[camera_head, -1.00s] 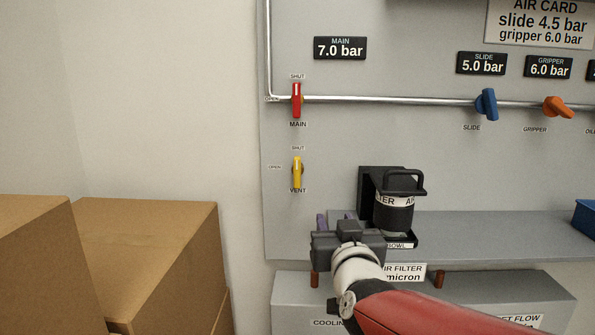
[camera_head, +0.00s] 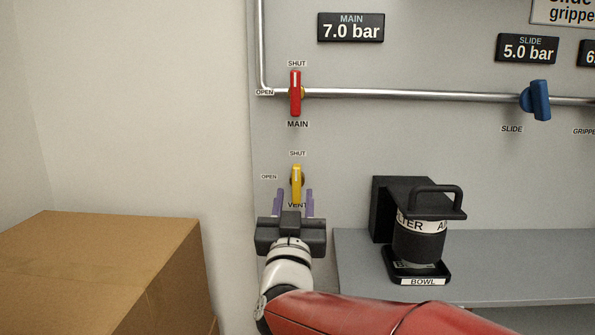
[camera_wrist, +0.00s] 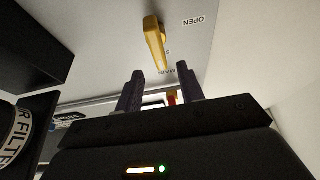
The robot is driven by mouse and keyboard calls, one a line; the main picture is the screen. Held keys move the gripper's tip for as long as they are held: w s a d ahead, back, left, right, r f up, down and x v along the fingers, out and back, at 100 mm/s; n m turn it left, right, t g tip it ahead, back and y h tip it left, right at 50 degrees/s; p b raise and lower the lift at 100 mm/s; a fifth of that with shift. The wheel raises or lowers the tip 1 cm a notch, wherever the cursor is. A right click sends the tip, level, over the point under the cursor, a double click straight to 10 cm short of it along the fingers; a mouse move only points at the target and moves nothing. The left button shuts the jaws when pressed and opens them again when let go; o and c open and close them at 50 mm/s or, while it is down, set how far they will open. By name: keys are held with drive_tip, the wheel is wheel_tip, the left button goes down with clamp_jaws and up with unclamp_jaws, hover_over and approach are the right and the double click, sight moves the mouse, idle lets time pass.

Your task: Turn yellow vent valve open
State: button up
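The yellow vent valve (camera_head: 297,182) is on the grey panel, its handle upright between the SHUT label above and the VENT label below, with the OPEN label to its left. My gripper (camera_head: 294,202) is just below and in front of it, its two purple fingers apart, one to each side of the handle's lower end in the head view. In the wrist view the yellow handle (camera_wrist: 154,44) lies beyond the open fingertips (camera_wrist: 161,74), with nothing between the fingers. I see no contact with the handle.
The red main valve (camera_head: 295,92) sits on the pipe above, its handle upright. The black air filter (camera_head: 418,235) stands on a grey shelf (camera_head: 500,257) to the right. A cardboard box (camera_head: 110,262) is at the lower left. The blue slide valve (camera_head: 538,100) is farther right.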

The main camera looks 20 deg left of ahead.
sight(296, 179)
drive_tip(key=p+x, duration=0.1)
drive_tip(key=x, duration=0.6)
drive_tip(key=shift+w+a+r, duration=0.1)
clamp_jaws()
